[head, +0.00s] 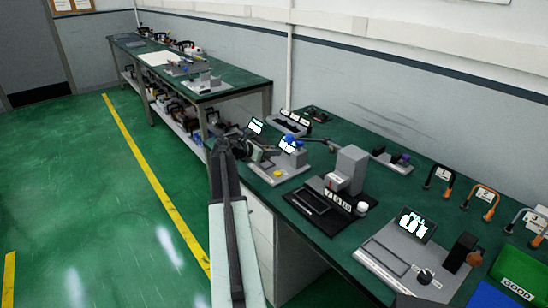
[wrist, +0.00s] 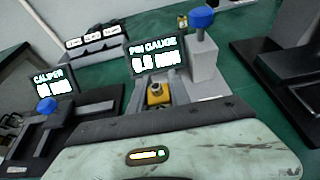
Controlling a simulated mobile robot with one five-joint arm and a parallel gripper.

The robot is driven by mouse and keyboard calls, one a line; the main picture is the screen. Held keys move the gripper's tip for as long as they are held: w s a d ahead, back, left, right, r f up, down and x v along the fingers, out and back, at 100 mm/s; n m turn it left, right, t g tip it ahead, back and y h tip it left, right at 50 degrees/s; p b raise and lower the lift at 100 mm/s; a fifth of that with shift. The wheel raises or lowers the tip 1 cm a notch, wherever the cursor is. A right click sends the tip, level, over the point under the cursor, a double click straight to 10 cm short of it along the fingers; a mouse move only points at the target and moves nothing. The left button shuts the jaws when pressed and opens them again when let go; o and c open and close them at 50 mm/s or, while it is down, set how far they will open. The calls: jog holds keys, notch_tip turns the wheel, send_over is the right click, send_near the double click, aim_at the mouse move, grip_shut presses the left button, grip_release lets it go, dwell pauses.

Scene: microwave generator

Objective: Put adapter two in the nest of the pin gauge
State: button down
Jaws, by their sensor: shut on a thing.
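The pin gauge (head: 285,168) stands on the near bench, and its lit screen and blue knob show in the head view. In the wrist view the pin gauge screen (wrist: 156,60) is at centre, with a blue knob on a grey post to its right. A yellow piece with a round top, which I take as adapter two (wrist: 157,94), shows below the screen, just beyond my gripper's pale body. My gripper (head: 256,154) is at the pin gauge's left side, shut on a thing. Its fingertips and the nest are not clearly visible, so I cannot tell whether the piece is seated.
The caliper (wrist: 48,95) with its own screen and blue knob is left of the pin gauge. A dark rack with white labels (wrist: 97,44) stands behind. A grey block device on a black base (head: 345,172) is at the right. Bare green bench shows between the devices.

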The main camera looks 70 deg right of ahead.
aim_at(272, 161)
jog(key=shift+w+d, duration=0.25)
jog(key=shift+d, duration=0.1)
notch_tip(272, 161, down, 4)
jog(key=b, duration=0.4)
jog(key=shift+r, duration=0.25)
jog(key=shift+f, duration=0.25)
jog(key=c, duration=1.2)
grip_release()
jog(key=shift+r, duration=0.1)
